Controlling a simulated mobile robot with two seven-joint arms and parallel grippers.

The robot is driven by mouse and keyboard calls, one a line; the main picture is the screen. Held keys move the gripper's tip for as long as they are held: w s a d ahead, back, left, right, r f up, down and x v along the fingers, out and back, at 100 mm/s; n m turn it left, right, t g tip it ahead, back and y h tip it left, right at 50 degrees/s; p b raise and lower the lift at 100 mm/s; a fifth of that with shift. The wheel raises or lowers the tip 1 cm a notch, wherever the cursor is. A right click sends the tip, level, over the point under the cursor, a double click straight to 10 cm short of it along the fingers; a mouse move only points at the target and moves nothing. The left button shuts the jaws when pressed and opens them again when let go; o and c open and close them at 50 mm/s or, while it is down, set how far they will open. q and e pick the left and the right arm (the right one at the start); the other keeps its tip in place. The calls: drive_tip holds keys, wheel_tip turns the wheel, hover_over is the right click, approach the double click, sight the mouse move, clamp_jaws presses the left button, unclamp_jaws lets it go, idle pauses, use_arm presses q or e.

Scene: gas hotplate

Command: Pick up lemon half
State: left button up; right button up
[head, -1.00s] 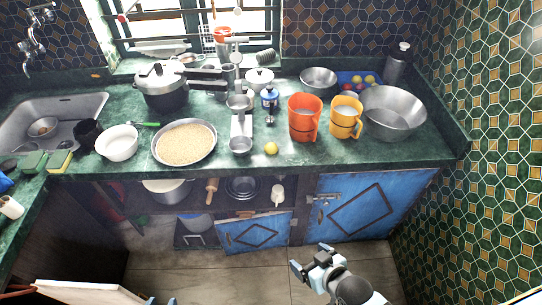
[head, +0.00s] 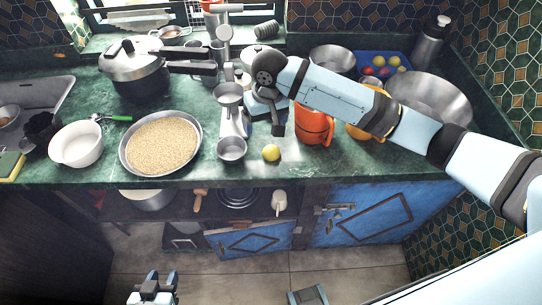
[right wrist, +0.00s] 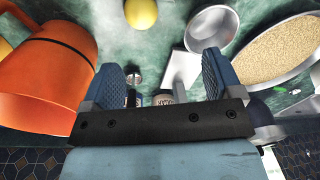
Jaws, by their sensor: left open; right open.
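The lemon half (head: 271,152) is a small yellow round thing on the green counter near its front edge, just right of a small steel bowl. It also shows at the top of the right wrist view (right wrist: 141,13), beyond the fingertips. My left gripper (head: 152,285) is open and empty at the bottom of the head view, low in front of the counter.
A small steel bowl (head: 231,149) and a grinder (head: 229,98) stand left of the lemon half. An orange jug (head: 313,128) stands to its right, with a large steel bowl (head: 433,97) further right. A grain pan (head: 160,143) lies left. The counter's front strip is clear.

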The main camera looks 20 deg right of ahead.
drive_tip(key=d+r+h, duration=0.1)
drive_tip(key=d, duration=0.1)
hover_over(271, 148)
drive_tip(key=f, duration=0.7)
drive_tip(key=shift+w+f+b, duration=0.3)
drive_tip(key=shift+f, duration=0.1)
drive_tip(key=shift+s+f, duration=0.15)
drive_tip(key=shift+f, duration=1.2)
drive_tip(key=shift+s+f, duration=0.1)
drive_tip(key=shift+f, duration=1.2)
drive_tip(key=c, duration=1)
